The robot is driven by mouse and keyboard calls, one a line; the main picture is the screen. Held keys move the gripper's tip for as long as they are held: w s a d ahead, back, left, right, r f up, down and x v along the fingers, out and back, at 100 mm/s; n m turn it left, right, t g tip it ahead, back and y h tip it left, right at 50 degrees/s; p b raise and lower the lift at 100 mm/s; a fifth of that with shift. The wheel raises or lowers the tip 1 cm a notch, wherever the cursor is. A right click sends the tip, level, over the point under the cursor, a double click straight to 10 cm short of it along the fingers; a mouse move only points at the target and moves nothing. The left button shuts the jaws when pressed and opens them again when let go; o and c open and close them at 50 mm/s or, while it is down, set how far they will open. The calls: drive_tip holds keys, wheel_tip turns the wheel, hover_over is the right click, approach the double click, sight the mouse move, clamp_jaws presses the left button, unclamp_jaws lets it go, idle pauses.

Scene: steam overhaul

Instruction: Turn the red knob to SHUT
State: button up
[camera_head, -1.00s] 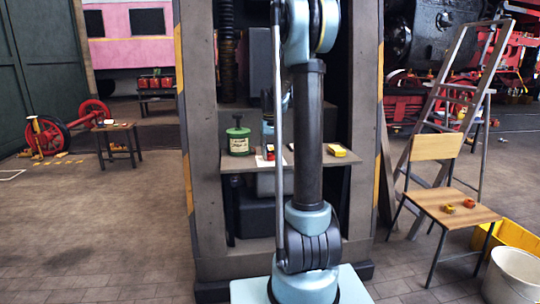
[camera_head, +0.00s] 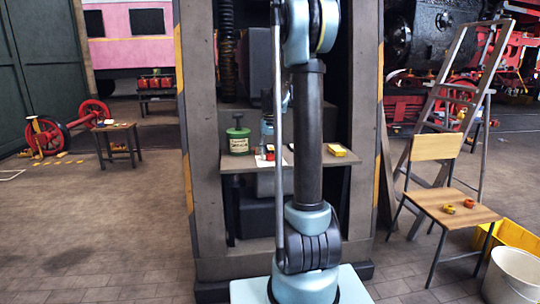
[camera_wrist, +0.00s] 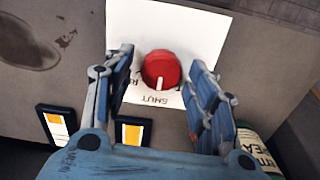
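The red knob (camera_wrist: 161,66) sits on a white card (camera_wrist: 190,32) in the wrist view. A white mark on the knob points down the picture, towards a printed word that appears to read SHUT. My gripper (camera_wrist: 161,60) is open, one finger on each side of the knob, with visible gaps between fingers and knob. In the head view the knob (camera_head: 270,156) is a small red spot on the shelf (camera_head: 235,166), and my gripper (camera_head: 267,128) is just above it, partly hidden by my arm.
A green labelled can (camera_head: 238,140) stands left of the knob; it shows at the lower right in the wrist view (camera_wrist: 258,150). A yellow block (camera_head: 337,150) lies on the shelf's right. Two dark-framed cards (camera_wrist: 57,125) lie near the gripper. Frame posts (camera_head: 200,130) flank the shelf.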

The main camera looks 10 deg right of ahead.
sight(270, 154)
drive_tip(key=shift+r, duration=0.1)
wheel_tip(270, 154, up, 12)
idle(0.8)
drive_tip(key=s+f+t, duration=0.1)
drive_tip(key=s+f, duration=0.2)
drive_tip(key=s, duration=0.8)
drive_tip(key=s+f, duration=0.2)
drive_tip(key=s, duration=1)
drive_tip(key=s+a+f+n+t, duration=0.1)
drive_tip(key=s+f, duration=1.4)
drive_tip(key=s, duration=0.1)
drive_tip(key=shift+s, duration=0.3)
